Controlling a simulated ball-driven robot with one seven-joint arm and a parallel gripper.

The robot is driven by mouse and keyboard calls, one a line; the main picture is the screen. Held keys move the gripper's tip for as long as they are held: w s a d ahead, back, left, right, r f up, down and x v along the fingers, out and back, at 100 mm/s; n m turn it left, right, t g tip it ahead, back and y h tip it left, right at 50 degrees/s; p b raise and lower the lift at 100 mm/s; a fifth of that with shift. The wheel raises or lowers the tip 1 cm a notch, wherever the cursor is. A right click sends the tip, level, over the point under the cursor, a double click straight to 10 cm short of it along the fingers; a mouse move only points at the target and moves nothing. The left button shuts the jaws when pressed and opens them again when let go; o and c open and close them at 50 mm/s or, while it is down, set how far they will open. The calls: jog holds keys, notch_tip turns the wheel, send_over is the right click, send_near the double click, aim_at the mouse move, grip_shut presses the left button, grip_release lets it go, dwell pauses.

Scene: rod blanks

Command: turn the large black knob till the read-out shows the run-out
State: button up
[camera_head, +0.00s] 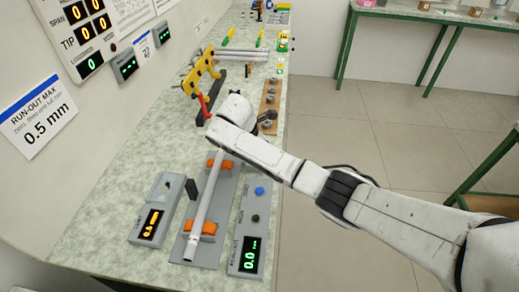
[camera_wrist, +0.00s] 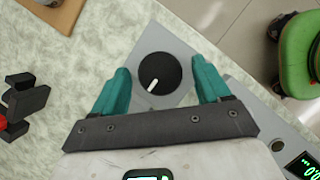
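In the wrist view the large black knob (camera_wrist: 160,73) sits on a grey plate, its white pointer mark aimed down and slightly left. My gripper (camera_wrist: 161,68) is open, with one teal finger on each side of the knob and a small gap showing on both sides. In the head view my arm hides the knob and the fingers. The run-out read-out (camera_head: 250,255) shows a green 0.0 mm. A grey rod (camera_head: 207,195) lies along the fixture on orange supports (camera_head: 208,228).
A grey box with an orange read-out (camera_head: 151,224), seemingly 0.6 mm, stands left of the rod. A blue button (camera_head: 260,191) and a small dark knob (camera_head: 255,218) are on the run-out box. A yellow frame (camera_head: 201,72) with a red part stands beyond my wrist.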

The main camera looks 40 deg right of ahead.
jog(key=c, duration=1)
